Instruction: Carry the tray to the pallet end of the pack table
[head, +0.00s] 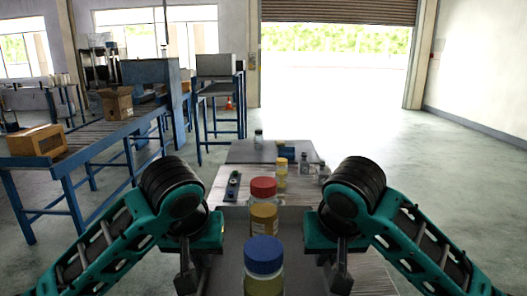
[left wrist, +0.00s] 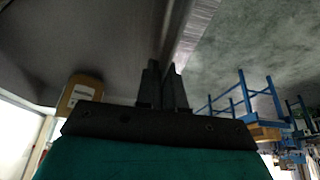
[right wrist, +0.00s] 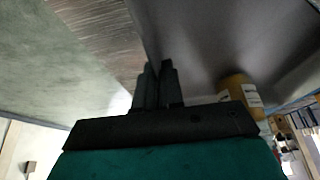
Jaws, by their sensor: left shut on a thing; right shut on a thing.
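The grey tray (head: 232,258) lies in front of me at the bottom middle of the head view. A blue-capped bottle (head: 264,262) and a red-capped bottle (head: 263,212) with amber contents stand upright in line over it. My left gripper (head: 187,278) is shut on the tray's left edge, and my right gripper (head: 340,280) is shut on its right edge. In the left wrist view the fingers (left wrist: 163,85) pinch the tray wall, with a yellow bottle (left wrist: 80,92) beside them. The right wrist view shows fingers (right wrist: 156,85) on the opposite wall.
The pack table (head: 305,199) runs ahead, with a yellow-capped bottle (head: 281,172), a dark mat (head: 238,151) and several small bottles (head: 304,161). A roller conveyor (head: 108,131) with cardboard boxes (head: 37,141) stands left. Open floor (head: 440,170) lies right.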

